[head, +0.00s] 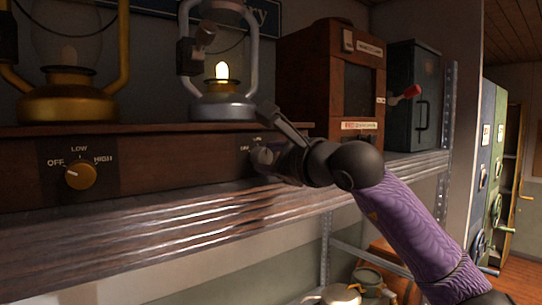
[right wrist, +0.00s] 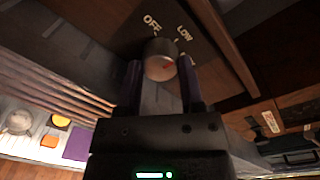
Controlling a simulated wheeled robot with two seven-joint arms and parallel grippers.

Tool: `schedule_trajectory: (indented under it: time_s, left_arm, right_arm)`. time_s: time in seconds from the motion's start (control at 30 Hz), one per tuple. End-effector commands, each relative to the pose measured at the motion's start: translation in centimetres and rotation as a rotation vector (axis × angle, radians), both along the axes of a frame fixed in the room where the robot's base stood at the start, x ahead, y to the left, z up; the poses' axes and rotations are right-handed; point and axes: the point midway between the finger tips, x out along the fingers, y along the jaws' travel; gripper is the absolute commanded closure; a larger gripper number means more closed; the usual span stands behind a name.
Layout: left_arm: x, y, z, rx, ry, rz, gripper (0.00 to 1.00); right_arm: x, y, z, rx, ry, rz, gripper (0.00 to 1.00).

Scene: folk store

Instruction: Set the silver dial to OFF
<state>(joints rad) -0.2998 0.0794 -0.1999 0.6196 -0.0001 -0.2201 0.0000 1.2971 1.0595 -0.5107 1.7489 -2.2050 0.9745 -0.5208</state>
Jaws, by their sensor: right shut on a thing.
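The silver dial (head: 262,158) is on the front of the dark wooden base, below the silver lantern (head: 223,105), which glows with a lit flame. In the right wrist view the dial (right wrist: 160,55) sits between the two fingertips of my right gripper (right wrist: 160,77), which is shut on it. OFF and LOW labels show above the dial; a third label is mostly hidden by a finger. A small red mark shows on the dial, but its setting is unclear. In the head view my right gripper (head: 279,155) reaches the dial from the right. My left gripper is out of view.
A gold dial (head: 81,176) with OFF, LOW and HIGH labels is at the left, its mark toward OFF, below a gold lantern (head: 67,105). A wooden cabinet (head: 305,85) and dark metal box (head: 414,110) with a red-tipped lever stand right. A metal shelf edge (head: 150,235) runs below.

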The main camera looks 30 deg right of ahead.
Motion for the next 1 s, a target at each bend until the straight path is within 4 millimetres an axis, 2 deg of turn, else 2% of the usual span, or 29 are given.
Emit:
schedule_trajectory:
  time_s: [1.0]
  left_arm:
    - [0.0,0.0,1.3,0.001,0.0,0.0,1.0]
  right_arm:
    - [0.0,0.1,0.0,-0.909,-0.072,0.0,1.0]
